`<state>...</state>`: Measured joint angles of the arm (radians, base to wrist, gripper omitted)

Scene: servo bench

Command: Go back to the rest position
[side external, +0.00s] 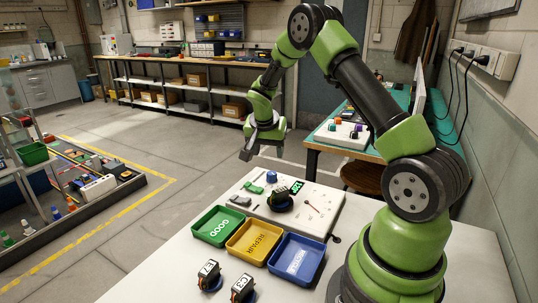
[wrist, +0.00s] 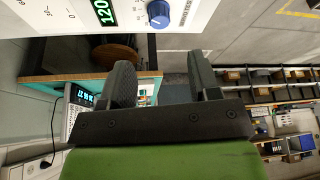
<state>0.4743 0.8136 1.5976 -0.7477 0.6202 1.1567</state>
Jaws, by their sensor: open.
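My gripper (side external: 247,155) is raised in the air above the far left edge of the white test board (side external: 310,222), clear of everything on the bench. In the wrist view my gripper (wrist: 162,80) shows two dark fingers spread apart with nothing between them. The wrist view looks out over the room, with the board's edge, its lit green display (wrist: 103,12) and a blue knob (wrist: 158,14) at the top.
Green GOOD (side external: 217,226), yellow REPAIR (side external: 254,240) and blue (side external: 297,259) trays stand in front of the board. Servos labelled Z (side external: 209,275) and C3 (side external: 243,288) stand at the bench's front. A dark round-based item (side external: 280,199) sits on the board.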

